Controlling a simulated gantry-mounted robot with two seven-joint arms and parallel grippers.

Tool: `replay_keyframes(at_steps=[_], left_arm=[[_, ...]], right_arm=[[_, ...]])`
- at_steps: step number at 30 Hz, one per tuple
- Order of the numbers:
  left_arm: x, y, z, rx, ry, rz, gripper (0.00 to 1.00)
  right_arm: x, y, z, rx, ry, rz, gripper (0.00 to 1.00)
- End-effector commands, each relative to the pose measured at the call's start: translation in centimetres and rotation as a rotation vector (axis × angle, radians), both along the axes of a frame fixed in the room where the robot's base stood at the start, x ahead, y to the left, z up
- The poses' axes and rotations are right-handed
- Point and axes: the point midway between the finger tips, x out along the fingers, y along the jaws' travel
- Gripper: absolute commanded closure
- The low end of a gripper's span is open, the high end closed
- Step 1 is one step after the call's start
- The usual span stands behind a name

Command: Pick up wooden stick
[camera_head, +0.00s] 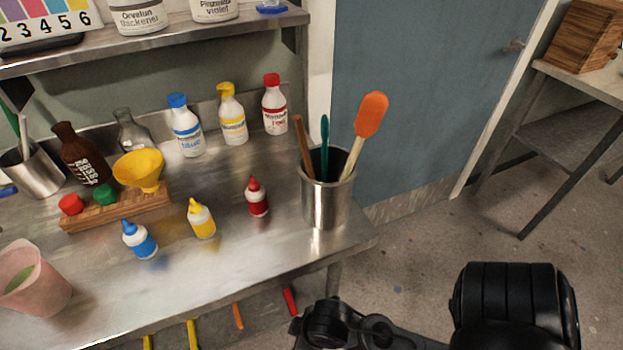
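A brown wooden stick (304,138) stands in a metal cup (326,205) near the right end of the steel table. Its upper part leans left over the rim, and its lower end is hidden inside the cup. A teal stick (324,138) and an orange-headed spatula with a pale handle (367,122) share the cup. Black links of my arm show at the bottom right, in front of and below the table edge. No gripper fingers can be made out in this view.
Small blue (140,240), yellow (201,219) and red (257,197) bottles stand left of the cup. Larger bottles line the back. A shelf (150,38) overhangs the table's back left. Open floor lies to the right, before a blue door (420,100).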

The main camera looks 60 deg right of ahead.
Motion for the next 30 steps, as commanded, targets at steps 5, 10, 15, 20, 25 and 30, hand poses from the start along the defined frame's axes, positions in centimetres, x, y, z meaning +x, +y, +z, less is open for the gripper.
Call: replay_keyframes(at_steps=[5,10,15,20,25,30], left_arm=[[0.01,-0.12,0.02,-0.005,0.0,0.004,0.0],[0.02,-0.11,0.02,-0.005,0.0,0.004,0.0],[0.01,-0.04,0.01,-0.002,0.0,0.002,0.26],[-0.01,0.08,0.0,0.004,-0.001,-0.002,0.51],[-0.01,0.2,-0.02,0.008,0.0,-0.006,0.58],[-0.02,0.06,0.02,0.003,0.001,-0.001,0.58]], right_arm=[[0.0,0.0,0.0,0.0,0.0,0.0,0.36],[0.0,0.0,0.0,0.0,0.0,0.0,0.36],[0.0,0.0,0.0,0.0,0.0,0.0,0.36],[0.0,0.0,0.0,0.0,0.0,0.0,0.36],[0.0,0.0,0.0,0.0,0.0,0.0,0.36],[-0.01,0.0,0.06,0.0,0.0,0.0,0.36]])
